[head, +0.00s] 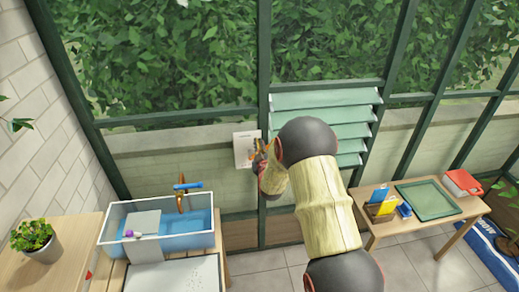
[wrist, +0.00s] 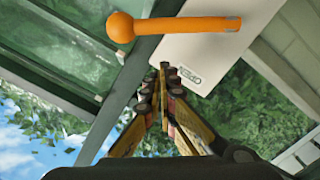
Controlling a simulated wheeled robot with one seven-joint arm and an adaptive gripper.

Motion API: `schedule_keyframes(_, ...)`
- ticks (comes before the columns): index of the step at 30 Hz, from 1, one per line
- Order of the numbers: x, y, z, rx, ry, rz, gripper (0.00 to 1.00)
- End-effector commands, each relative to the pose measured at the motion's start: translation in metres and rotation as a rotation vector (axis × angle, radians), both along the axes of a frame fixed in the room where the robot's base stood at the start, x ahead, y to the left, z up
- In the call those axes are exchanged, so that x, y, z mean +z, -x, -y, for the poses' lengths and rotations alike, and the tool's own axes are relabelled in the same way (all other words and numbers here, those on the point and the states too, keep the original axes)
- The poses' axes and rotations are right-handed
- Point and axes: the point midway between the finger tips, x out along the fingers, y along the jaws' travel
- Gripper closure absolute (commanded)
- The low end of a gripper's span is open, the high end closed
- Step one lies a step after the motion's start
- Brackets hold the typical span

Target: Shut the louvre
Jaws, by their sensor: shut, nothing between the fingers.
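The louvre (head: 325,98) is a stack of pale green slats in the dark green window frame in the head view. Its slats look tilted with gaps between them, and my arm hides part of the lower ones. An orange lever with a ball end (wrist: 175,26) crosses the upper part of the wrist view. My gripper (wrist: 164,72) is shut and empty, its fingertips a little below the lever in that picture. I cannot tell whether they touch it. In the head view my gripper (head: 262,152) is by the post left of the louvre, partly hidden by my wrist.
A wooden table (head: 432,228) at right holds a green tray (head: 427,200) and small boxes. Some tiled floor is clear between them.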

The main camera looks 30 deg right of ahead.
Motion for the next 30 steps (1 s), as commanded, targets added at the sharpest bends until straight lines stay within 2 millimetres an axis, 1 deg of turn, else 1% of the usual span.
schedule_keyframes(1,-0.010,0.001,0.005,-0.001,-0.001,-0.005,1.00)
schedule_keyframes(6,-0.020,0.001,0.013,0.000,-0.001,-0.002,1.00)
schedule_keyframes(20,-0.023,0.001,0.016,0.000,-0.001,-0.001,1.00)
schedule_keyframes(30,-0.027,0.002,0.020,-0.001,-0.056,0.013,1.00)
